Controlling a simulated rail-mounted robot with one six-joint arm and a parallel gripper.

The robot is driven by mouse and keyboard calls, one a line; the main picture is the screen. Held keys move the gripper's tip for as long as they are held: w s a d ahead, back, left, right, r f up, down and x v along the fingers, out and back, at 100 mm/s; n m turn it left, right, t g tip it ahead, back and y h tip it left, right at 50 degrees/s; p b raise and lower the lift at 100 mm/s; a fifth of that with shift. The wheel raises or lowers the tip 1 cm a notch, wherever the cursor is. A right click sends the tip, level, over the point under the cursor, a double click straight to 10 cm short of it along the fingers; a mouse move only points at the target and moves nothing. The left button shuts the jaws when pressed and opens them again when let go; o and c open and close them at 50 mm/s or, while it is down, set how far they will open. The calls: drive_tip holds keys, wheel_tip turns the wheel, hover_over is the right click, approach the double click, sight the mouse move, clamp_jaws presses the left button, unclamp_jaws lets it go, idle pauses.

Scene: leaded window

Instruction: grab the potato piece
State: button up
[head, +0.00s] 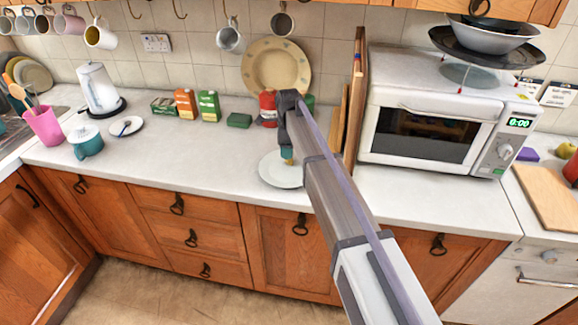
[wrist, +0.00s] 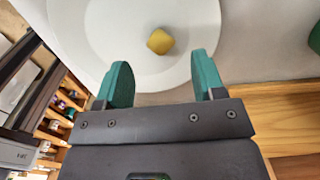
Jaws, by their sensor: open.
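The potato piece (wrist: 160,41) is a small yellow-brown chunk lying on a white plate (wrist: 100,25) in the wrist view. In the head view the plate (head: 277,174) lies on the counter near its front edge, and the potato piece is largely hidden by my arm and gripper. My gripper (wrist: 160,72) has two green fingers, spread apart and empty. The potato piece shows beyond the fingertips, between their lines and not touched by them. In the head view my gripper (head: 287,155) is over the plate, pointing down.
A microwave (head: 430,125) and upright boards (head: 355,100) stand right of my arm. Mugs (head: 232,38) hang above.

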sight(289, 161)
wheel_tip(289, 161, down, 5)
drive_tip(key=b, duration=0.4)
drive_tip(key=shift+d+f, duration=0.1)
drive_tip(key=shift+f, duration=0.05)
drive_tip(key=shift+r, duration=0.25)
drive_tip(key=shift+c, duration=0.9)
drive_tip(key=c, duration=0.8)
